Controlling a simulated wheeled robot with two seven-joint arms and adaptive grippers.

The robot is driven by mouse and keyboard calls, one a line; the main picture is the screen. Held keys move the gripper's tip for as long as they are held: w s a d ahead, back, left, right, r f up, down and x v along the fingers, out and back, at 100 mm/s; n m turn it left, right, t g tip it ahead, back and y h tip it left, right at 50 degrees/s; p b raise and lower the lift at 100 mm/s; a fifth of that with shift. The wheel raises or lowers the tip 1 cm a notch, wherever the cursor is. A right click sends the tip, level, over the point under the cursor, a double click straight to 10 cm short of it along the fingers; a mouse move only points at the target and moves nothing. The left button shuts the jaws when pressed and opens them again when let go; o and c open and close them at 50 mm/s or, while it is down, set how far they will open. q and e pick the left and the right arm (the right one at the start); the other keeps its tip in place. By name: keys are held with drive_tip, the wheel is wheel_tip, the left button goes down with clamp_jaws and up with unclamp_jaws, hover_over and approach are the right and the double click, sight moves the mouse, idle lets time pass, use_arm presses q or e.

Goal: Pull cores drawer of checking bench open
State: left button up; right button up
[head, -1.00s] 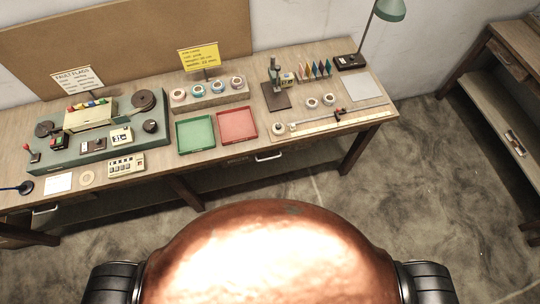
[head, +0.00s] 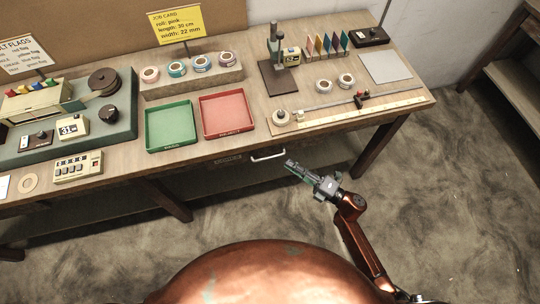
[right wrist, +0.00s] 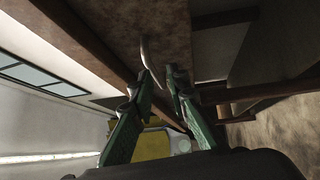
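The checking bench (head: 417,101) stands across the head view. Under its front edge is a drawer with a pale bar handle (head: 268,156) and a small label (head: 229,160) too small to read. The drawer looks closed. My right gripper (head: 289,164) is just right of and in front of the handle, apart from it in the head view. In the right wrist view the green fingers (right wrist: 158,73) are spread with a gap between them, and the handle (right wrist: 146,52) lies just beyond the fingertips. My left gripper is not in view.
On the bench are a green tray (head: 170,147), a red tray (head: 228,133), tape rolls (head: 201,63), a ruler (head: 375,113) and a dark stand (head: 279,80). A bench leg (head: 380,147) is right of the gripper. The floor in front is open.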

sight(270, 157)
drive_tip(key=shift+n+g+y, duration=0.5)
drive_tip(key=shift+n+g, duration=0.2)
drive_tip(key=shift+n, duration=0.2)
drive_tip(key=x, duration=0.3)
drive_tip(key=s+b+x, duration=0.1)
drive_tip(key=x, duration=0.2)
drive_tip(key=r+x, duration=0.1)
drive_tip(key=x, duration=0.1)
drive_tip(key=shift+a, duration=0.7)
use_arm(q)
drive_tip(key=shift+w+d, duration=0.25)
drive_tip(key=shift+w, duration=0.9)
use_arm(e)
clamp_jaws()
